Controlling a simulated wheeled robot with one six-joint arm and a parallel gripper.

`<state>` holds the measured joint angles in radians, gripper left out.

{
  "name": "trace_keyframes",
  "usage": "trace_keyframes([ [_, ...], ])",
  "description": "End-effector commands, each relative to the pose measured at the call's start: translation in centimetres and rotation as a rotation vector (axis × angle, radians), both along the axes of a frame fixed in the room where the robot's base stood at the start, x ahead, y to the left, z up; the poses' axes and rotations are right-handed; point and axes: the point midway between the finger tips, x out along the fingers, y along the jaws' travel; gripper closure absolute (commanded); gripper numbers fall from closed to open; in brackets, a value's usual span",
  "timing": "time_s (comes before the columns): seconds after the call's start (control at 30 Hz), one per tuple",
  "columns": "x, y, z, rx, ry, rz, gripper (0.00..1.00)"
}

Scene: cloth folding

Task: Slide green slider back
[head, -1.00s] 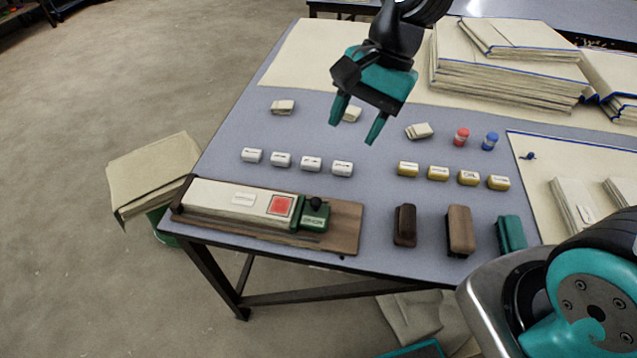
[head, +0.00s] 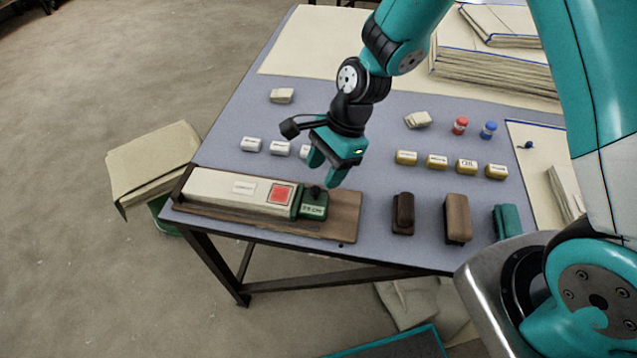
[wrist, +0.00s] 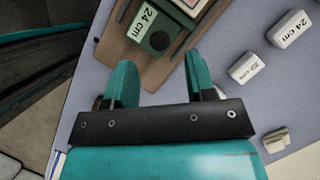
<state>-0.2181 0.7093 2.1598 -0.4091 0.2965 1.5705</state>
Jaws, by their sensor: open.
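My gripper (head: 322,174) is open and empty, pointing down above and close to the slider. The fingers (wrist: 160,75) show apart in the wrist view, with no visible contact on the knob.
The wooden base (head: 345,215) has bare room right of the slider. White labelled blocks (head: 281,148) and yellow blocks (head: 437,161) stand in rows behind. Brown blocks (head: 403,213) stand to the right. Cloth stacks (head: 490,70) lie at the back.

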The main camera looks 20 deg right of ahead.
Motion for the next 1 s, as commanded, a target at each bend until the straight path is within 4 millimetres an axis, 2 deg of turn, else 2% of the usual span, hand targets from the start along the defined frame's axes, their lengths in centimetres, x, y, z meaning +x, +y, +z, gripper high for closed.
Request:
trace_keyframes([
  [0.1,-0.4,0.8,-2.0,-0.001,0.003,0.002,0.49],
  [0.23,-0.4,1.3,-3.3,-0.001,0.001,0.000,0.49],
  [0.63,-0.5,1.5,-3.9,-0.001,-0.002,0.001,0.49],
  [0.83,-0.5,1.5,-3.9,-0.001,-0.002,0.001,0.95],
  [0.87,-0.5,1.5,-3.9,-0.001,-0.002,0.001,1.00],
  [1.0,-0.6,1.5,-3.8,-0.001,-0.001,0.002,1.00],
])
